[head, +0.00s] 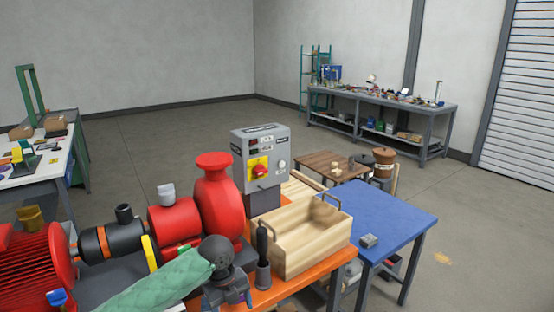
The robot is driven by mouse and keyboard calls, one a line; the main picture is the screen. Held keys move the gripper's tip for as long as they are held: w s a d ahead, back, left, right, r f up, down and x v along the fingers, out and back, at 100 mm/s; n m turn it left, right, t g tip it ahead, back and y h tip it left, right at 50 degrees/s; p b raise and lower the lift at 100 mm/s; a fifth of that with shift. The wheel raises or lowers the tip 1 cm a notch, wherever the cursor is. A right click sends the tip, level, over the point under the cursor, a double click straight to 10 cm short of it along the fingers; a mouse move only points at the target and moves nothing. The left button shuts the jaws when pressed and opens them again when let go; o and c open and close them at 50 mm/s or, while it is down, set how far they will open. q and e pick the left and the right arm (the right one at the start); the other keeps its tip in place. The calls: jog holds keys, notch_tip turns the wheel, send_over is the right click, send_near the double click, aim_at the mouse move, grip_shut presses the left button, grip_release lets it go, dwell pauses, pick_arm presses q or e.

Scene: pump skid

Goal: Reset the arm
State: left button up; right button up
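An arm in a green quilted sleeve comes in from the lower left and ends in a dark rounded wrist; I take it as my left arm. My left gripper (236,297) is at the bottom of the picture, over the near edge of the orange skid (300,283). Its fingers are too small and dark to tell whether they are open or shut. It is beside a dark upright handle-like thing (263,262) and left of a wooden box (312,240). My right arm and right gripper are not in view.
A red pump (221,200) and motor (35,270) stand on the left. A grey control box (260,160) with a red knob rises behind the wooden box. A blue table (385,215) on the right is mostly clear, with a small grey item (369,241). Open floor lies beyond.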

pick_arm(q)
jog(key=s+d+f+n+t+h, duration=0.1)
jog(key=s+d+f+n, duration=0.1)
jog(key=s+f+n, duration=0.3)
jog(key=s+d+f+n+t+h, duration=0.1)
jog(key=s+d+f+n+t, duration=0.15)
jog(key=s+n, duration=0.5)
jog(key=s+a+f+n+y, duration=0.2)
jog(key=s+a+f+n, duration=0.1)
jog(key=s+a+n, duration=0.5)
jog(key=s+a+f+n+y, duration=0.25)
jog(key=s+a+n, duration=0.4)
jog(key=s, duration=0.35)
jog(key=s+d+f, duration=0.1)
jog(key=d+f, duration=0.1)
jog(key=f, duration=1.4)
jog(key=s+d+f+g+h, duration=0.1)
jog(key=s+d+f, duration=0.1)
jog(key=f, duration=1.5)
jog(key=shift+s+d+n, duration=0.3)
jog(key=shift+d, duration=0.2)
jog(key=shift+g+h, duration=0.25)
